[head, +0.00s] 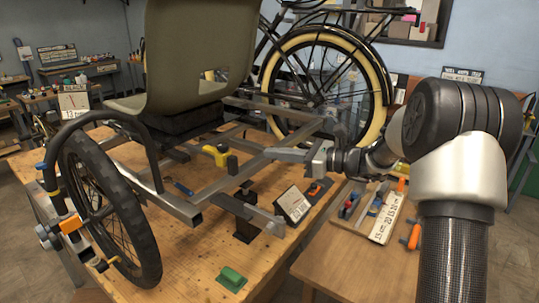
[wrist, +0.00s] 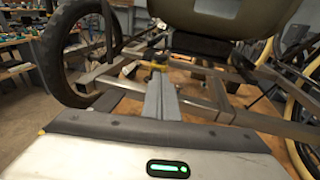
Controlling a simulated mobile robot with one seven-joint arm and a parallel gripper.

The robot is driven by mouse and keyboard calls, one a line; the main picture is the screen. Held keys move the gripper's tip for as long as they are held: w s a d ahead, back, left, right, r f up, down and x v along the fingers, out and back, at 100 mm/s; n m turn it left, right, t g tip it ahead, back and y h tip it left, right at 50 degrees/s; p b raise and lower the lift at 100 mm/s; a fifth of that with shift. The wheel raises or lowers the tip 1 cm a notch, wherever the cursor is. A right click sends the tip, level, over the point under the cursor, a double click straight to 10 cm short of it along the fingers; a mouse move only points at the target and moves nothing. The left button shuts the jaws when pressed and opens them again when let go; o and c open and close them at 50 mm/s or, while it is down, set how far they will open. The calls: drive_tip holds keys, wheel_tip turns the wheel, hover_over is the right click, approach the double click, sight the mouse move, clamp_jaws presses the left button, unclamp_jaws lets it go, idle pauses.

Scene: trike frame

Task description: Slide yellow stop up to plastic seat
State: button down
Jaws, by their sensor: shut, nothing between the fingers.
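The yellow stop (head: 216,154) sits on the trike frame's central rail, with a dark part at its right end. It also shows in the wrist view (wrist: 158,66), just beyond my fingertips. The olive plastic seat (head: 196,55) stands on a black base behind and left of the stop; its underside is at the top of the wrist view (wrist: 230,15). A stretch of rail shows between stop and seat base. My gripper (head: 272,153) is shut and empty, pointing left over the frame towards the stop. In the head view a gap shows between fingertips and stop; contact cannot be told in the wrist view.
Frame tubes (head: 185,208) surround the stop, with a black wheel (head: 108,215) at left and a cream-tyred wheel (head: 325,85) behind. A small sign (head: 293,204), a green block (head: 232,278) and a blue-handled tool (head: 180,187) lie on the wooden bench. A tool tray (head: 372,212) is at right.

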approach(216, 155)
drive_tip(key=w+a, duration=0.2)
drive_tip(key=w, duration=0.1)
drive_tip(key=shift+w+r, duration=0.1)
drive_tip(key=shift+r, duration=0.4)
drive_tip(key=shift+w+a, duration=0.1)
drive_tip(key=shift+a, duration=0.1)
drive_tip(key=x, duration=0.2)
drive_tip(key=w+x, duration=0.1)
drive_tip(key=x, duration=0.2)
drive_tip(key=r+p+x, duration=0.1)
drive_tip(key=x, duration=0.2)
drive_tip(key=shift+w+d, duration=0.15)
drive_tip(key=shift+w, duration=0.3)
drive_tip(key=shift+d, duration=0.15)
